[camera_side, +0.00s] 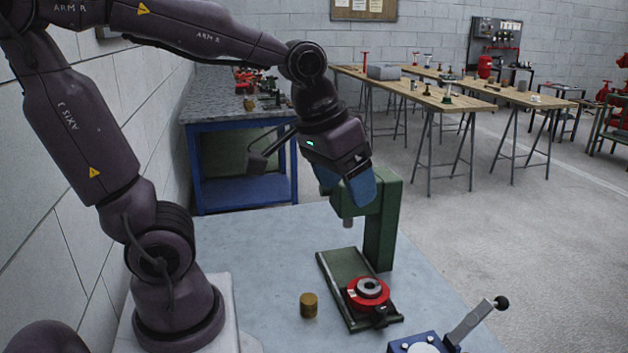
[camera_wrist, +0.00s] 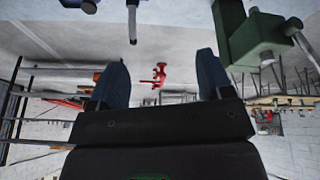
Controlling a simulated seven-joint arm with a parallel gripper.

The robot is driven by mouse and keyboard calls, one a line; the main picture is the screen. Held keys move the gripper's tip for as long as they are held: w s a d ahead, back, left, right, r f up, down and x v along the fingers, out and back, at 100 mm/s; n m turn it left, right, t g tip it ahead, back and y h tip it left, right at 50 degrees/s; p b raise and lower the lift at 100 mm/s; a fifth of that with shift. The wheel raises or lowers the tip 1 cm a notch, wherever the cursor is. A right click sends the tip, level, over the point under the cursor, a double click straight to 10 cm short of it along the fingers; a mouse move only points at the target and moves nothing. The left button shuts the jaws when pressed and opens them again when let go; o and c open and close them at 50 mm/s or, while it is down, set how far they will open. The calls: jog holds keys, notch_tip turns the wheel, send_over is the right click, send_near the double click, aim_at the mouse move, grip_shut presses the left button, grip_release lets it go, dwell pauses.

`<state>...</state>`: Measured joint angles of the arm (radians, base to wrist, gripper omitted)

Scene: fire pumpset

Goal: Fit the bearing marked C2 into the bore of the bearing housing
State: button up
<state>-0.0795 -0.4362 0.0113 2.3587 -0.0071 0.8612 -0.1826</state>
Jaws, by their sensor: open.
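A red round bearing housing (camera_side: 356,298) sits on a green base plate (camera_side: 341,268) in the side view. A grey ring (camera_side: 370,285) with a dark centre shows at its top; I cannot tell whether it is the bearing or part of the housing. No C2 marking is readable. A brass-coloured cylinder (camera_side: 309,305) stands on the table left of the plate. My gripper (camera_side: 352,195) is above the housing, near the green press; its blue fingers overlap in that view. In the wrist view my gripper (camera_wrist: 160,60) has its fingers spread, with nothing held between them.
The green press (camera_side: 380,225) rises at the plate's back, close to my gripper; a green body also shows in the wrist view (camera_wrist: 248,38). A blue fixture with a lever (camera_side: 470,322) stands at front right. The grey table (camera_side: 250,250) is clear at back left.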

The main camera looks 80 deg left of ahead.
jog(key=s+m, duration=0.1)
jog(key=s+d+r+m+t, duration=0.1)
jog(key=s, duration=0.1)
jog(key=s+d+m, duration=0.1)
jog(key=s, duration=0.1)
jog(key=shift+s+d+r, duration=0.1)
jog(key=shift+r, duration=0.1)
